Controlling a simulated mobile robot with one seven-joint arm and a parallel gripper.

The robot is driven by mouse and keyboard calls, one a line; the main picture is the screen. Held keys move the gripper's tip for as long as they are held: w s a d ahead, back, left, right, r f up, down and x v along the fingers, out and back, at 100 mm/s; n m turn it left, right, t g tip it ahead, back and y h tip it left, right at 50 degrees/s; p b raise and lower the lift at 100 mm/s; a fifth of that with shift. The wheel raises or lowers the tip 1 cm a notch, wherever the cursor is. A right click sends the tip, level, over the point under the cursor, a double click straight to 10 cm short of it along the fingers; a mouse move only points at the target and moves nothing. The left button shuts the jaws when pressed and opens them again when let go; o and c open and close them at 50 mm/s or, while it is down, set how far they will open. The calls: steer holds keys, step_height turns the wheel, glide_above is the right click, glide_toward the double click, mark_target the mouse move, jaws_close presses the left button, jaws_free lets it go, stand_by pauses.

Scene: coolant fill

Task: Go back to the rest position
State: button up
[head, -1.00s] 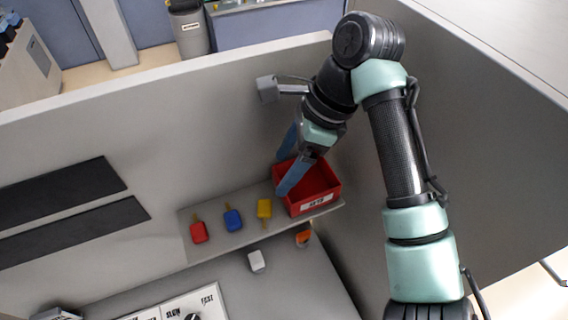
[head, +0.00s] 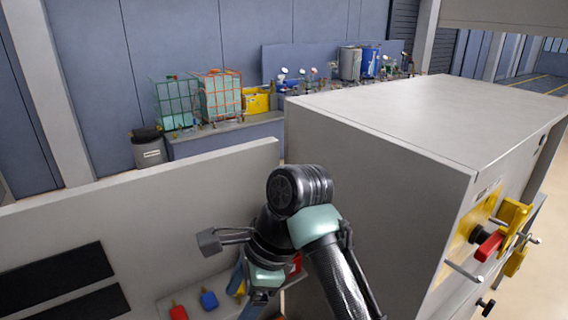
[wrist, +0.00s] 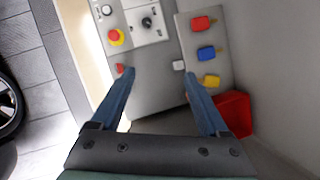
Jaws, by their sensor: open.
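My gripper (wrist: 158,85) is open in the wrist view, its two blue fingers spread apart with nothing between them. In the head view the gripper (head: 246,290) is low in the picture, in front of the grey wall panel, partly hidden by my arm. In the wrist view it hangs above a grey panel and shelf. The red bin (wrist: 234,112) lies beside the right finger, partly covered by it. In the head view only a sliver of the bin shows behind my arm.
Red (wrist: 201,23), blue (wrist: 206,53) and yellow (wrist: 211,81) tags lie on the shelf. A control panel with a red button (wrist: 116,38) is nearby. A large grey cabinet (head: 400,130) stands close to my arm's right. Tanks and a bin (head: 148,150) stand behind.

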steer(key=w+a+r+n+t+y+b, duration=0.2)
steer(key=w+a+r+n+t+b, duration=0.15)
steer(key=w+a+n+t, duration=0.35)
step_height(320, 180, up, 8)
steer(key=w+n+t+y+b, duration=0.1)
steer(key=w+n+t+b, duration=0.15)
steer(key=t, duration=0.25)
steer(key=s+d+r+n+t+h+b, duration=0.5)
steer(key=s+d+r+t, duration=0.9)
steer(key=s+r, duration=0.3)
steer(key=r+t+h+b, duration=0.1)
steer(key=h, duration=0.1)
steer(key=shift+h, duration=0.3)
